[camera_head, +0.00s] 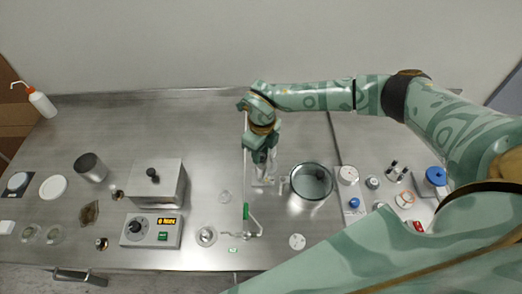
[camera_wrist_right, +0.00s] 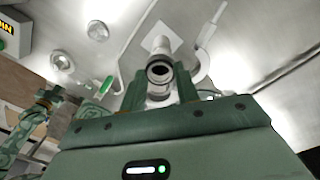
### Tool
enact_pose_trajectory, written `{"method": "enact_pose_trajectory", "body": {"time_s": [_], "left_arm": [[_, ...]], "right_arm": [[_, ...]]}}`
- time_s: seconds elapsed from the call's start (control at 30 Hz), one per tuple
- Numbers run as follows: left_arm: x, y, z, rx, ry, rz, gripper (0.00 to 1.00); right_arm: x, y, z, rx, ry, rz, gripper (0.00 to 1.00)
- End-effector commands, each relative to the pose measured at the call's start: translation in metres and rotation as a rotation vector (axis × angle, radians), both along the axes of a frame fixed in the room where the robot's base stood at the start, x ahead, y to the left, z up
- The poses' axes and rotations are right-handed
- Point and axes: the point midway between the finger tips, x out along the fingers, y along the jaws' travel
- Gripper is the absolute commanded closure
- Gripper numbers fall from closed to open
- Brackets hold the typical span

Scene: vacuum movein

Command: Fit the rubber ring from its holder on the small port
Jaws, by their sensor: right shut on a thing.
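My right gripper (camera_head: 263,178) points down over the middle of the steel bench, just left of the glass vessel. In the right wrist view its fingers (camera_wrist_right: 161,84) are closed on a small round piece with a dark opening, which I take to be the rubber ring (camera_wrist_right: 160,71). A pale metal cylinder shows right by it between the fingers; whether the ring touches it I cannot tell. The small port is hidden or too small to pick out under the gripper in the head view. The ring's holder cannot be made out. My left gripper is not seen.
The glass vessel (camera_head: 312,181) stands close right of my right gripper. A green-handled pipe (camera_head: 249,217) stands close left of it. A controller box (camera_head: 151,230) and a steel block (camera_head: 157,184) are further left. Small parts and a blue knob (camera_head: 436,176) lie right.

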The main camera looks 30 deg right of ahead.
Motion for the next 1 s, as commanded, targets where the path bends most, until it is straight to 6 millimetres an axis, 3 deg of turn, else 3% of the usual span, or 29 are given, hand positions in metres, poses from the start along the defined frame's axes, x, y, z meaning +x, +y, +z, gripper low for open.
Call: {"method": "enact_pose_trajectory", "body": {"time_s": [0.87,0.9,0.97,1.0], "left_arm": [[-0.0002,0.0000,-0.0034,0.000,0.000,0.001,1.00],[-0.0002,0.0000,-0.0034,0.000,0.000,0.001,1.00],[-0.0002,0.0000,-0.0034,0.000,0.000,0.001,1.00],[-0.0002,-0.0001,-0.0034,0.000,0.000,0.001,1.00]], "right_arm": [[0.0000,0.0000,-0.0062,0.000,0.000,0.000,0.86],[0.0000,0.0000,-0.0062,0.000,0.000,0.000,0.58],[0.0000,0.0000,-0.0062,0.000,0.000,0.000,0.44],[0.0000,0.0000,-0.0062,0.000,0.000,0.000,0.44]]}}
